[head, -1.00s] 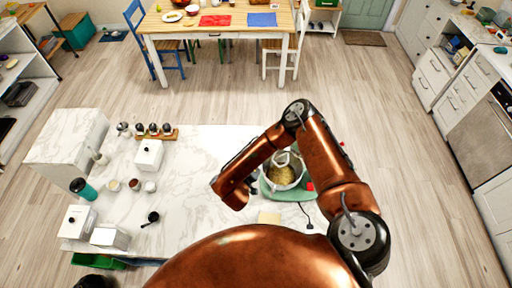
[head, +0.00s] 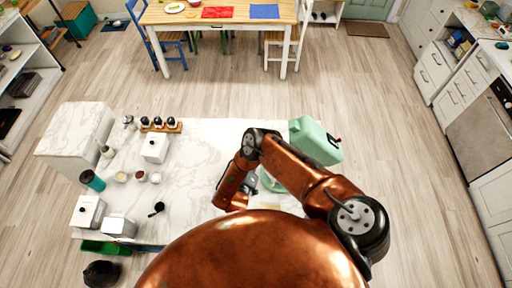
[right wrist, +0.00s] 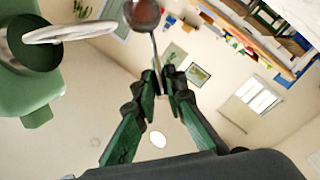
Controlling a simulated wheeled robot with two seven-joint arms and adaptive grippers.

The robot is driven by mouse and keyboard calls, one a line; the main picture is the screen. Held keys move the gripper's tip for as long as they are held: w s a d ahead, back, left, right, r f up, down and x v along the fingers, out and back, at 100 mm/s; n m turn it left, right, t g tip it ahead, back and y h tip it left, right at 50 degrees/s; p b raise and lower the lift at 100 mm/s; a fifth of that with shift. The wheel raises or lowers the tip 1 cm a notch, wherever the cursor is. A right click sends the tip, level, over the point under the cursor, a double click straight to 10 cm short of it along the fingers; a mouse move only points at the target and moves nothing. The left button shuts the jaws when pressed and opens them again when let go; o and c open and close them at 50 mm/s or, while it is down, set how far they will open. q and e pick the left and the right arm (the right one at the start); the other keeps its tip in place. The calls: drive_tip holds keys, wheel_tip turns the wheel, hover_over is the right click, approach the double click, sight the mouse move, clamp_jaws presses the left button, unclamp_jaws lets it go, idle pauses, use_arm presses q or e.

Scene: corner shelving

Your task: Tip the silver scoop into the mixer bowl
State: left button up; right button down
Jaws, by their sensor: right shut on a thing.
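My right gripper (right wrist: 166,80) is shut on the thin handle of the scoop (right wrist: 143,14), whose rounded, brownish-reflecting bowl is at the top of the right wrist view. Whether the scoop holds anything cannot be seen. The pale green mixer (head: 318,141) stands on the counter, partly behind my right arm in the head view. The mixer bowl is largely hidden there by my arm. In the right wrist view the green mixer (right wrist: 22,88) is at the left, with a pale flat part beside its dark round opening, apart from the scoop. My left gripper is not in view.
The marble counter (head: 200,185) holds a black scoop (head: 157,208), several small cups, white canisters (head: 155,147), a teal bottle (head: 92,180) and a wooden rack of dark-topped jars (head: 160,126). A dining table (head: 210,22) stands beyond.

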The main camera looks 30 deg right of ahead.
drive_tip(key=f+t, duration=0.1)
drive_tip(key=a+f+t+h, duration=0.1)
drive_tip(key=s+f+t+h+p, duration=0.1)
drive_tip(key=shift+s+a+f, duration=0.1)
drive_tip(key=shift+a, duration=0.15)
drive_tip(key=shift+h, duration=0.3)
idle(0.5)
